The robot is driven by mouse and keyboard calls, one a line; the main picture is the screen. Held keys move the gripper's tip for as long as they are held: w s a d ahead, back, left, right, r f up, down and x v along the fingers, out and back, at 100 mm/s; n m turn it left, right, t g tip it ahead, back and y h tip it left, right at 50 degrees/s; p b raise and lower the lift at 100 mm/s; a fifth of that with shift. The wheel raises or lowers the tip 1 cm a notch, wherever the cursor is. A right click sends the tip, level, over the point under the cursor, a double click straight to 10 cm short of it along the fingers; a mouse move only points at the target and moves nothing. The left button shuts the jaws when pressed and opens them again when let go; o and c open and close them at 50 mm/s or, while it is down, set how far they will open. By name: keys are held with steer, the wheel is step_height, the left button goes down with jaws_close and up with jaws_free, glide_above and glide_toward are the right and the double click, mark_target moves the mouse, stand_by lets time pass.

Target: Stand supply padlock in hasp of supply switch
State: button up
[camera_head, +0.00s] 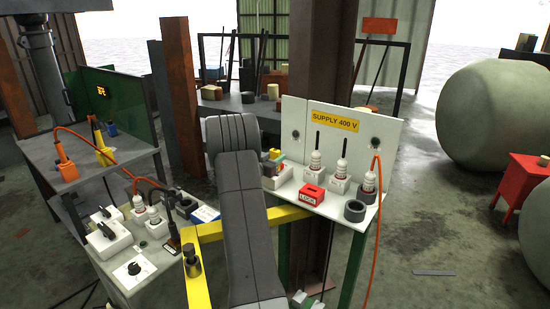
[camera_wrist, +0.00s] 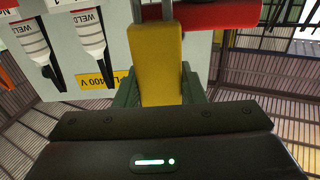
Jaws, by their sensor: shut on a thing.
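The yellow supply padlock (camera_wrist: 156,55) is between my gripper's fingers in the wrist view, with the grey legs of its shackle at the upper edge. My gripper (camera_wrist: 160,92) is shut on it; the fingers are mostly hidden behind the padlock. A red bar (camera_wrist: 222,14), perhaps the switch handle, lies right beside or behind the padlock's upper part. In the head view, my gripper (camera_head: 270,158) is at the left end of the supply bench, largely hidden by my arm. The supply switch and hasp cannot be made out clearly, nor whether the shackle is in the hasp.
The yellow SUPPLY 400 V sign (camera_head: 335,120) is on the back panel. White fuse-like units (camera_head: 341,170) and a red lock box (camera_head: 312,194) stand right of my gripper. An orange cable (camera_head: 376,230) hangs at the bench's right. A second bench (camera_head: 135,280) stands left.

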steer(key=shift+f+b, duration=0.65)
steer(key=shift+f, duration=0.5)
steer(key=o, duration=1.1)
steer(key=shift+o, duration=0.2)
steer(key=b+v, duration=0.3)
steer(key=v, duration=1.1)
steer(key=p+x, duration=0.3)
steer(key=x, duration=1.1)
steer(key=shift+r, duration=0.15)
